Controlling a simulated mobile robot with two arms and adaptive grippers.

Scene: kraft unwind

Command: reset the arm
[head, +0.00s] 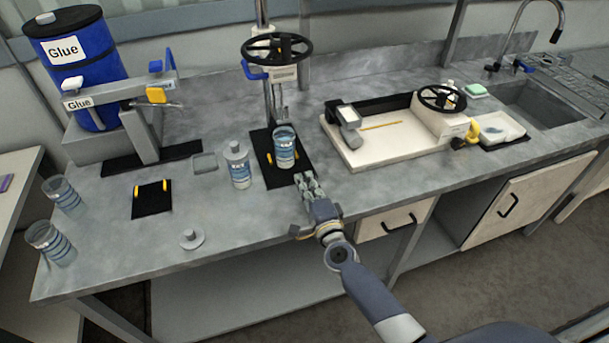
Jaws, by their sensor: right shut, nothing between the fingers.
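My right gripper (306,182) is shut and empty. It hangs over the front part of the bench, just in front of the black mat under the handwheel press. A clear jar with a blue label (284,148) stands on that mat, a little beyond and left of my fingertips. I cannot tell whether the fingertips touch the mat's edge. My right arm (365,285) reaches in from the lower right. My left gripper is not in view.
A lidded jar (239,168) stands left of the mat. Two open jars (64,195) (50,243) stand at the bench's left end. A loose lid (191,239) lies near the front edge. A blue glue drum (82,65), white handwheel unit (383,145) and sink (545,105) stand further back.

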